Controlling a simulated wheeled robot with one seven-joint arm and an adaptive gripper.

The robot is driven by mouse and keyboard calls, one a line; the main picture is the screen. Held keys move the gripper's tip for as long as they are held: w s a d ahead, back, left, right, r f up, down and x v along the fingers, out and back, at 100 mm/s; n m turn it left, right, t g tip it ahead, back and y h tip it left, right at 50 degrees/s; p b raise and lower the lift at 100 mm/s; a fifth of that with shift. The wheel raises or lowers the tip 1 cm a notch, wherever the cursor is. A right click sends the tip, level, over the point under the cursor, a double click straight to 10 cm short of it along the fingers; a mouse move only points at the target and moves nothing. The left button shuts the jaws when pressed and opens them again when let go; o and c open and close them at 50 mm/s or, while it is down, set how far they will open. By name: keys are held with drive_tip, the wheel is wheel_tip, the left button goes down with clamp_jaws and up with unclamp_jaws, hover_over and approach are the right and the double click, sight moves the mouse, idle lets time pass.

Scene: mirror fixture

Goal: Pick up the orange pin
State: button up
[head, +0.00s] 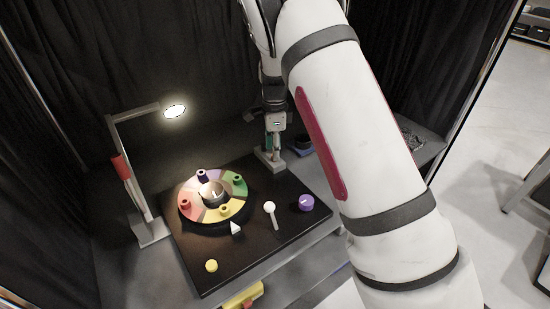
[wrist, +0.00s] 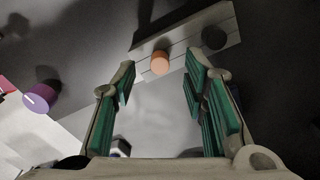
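The orange pin (wrist: 160,62) shows in the wrist view as a short orange cylinder against a pale grey lined block (wrist: 187,33). It lies ahead of my gripper (wrist: 160,78), in line with the space between the two green-padded fingers. The fingers are spread apart and nothing shows gripped between them. I cannot tell how far the pin is from the fingertips. In the head view, my gripper (head: 270,150) is at the back edge of the black board, behind the colored wheel. I cannot make out the orange pin there.
A colored wheel (head: 186,208) with several pegs sits on the black board (head: 255,250). A purple knob (head: 306,202), white round-headed piece (head: 270,208), white wedge (head: 236,228) and yellow cylinder (head: 211,266) are in front. A lamp (head: 140,190) stands left. A dark round shape (wrist: 214,38) is beside the pin.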

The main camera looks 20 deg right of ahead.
drive_tip(key=shift+f, duration=1.1)
clamp_jaws()
drive_tip(key=shift+r, duration=0.4)
drive_tip(key=r, duration=0.2)
drive_tip(key=shift+s+a+r+b, duration=0.1)
drive_tip(key=shift+s+r+b, duration=0.2)
drive_tip(key=shift+r+b, duration=0.1)
drive_tip(key=s+a+r, duration=0.1)
drive_tip(key=s+a, duration=0.2)
drive_tip(key=s, duration=1.2)
drive_tip(key=shift+r+p, duration=0.2)
drive_tip(key=shift+p, duration=0.15)
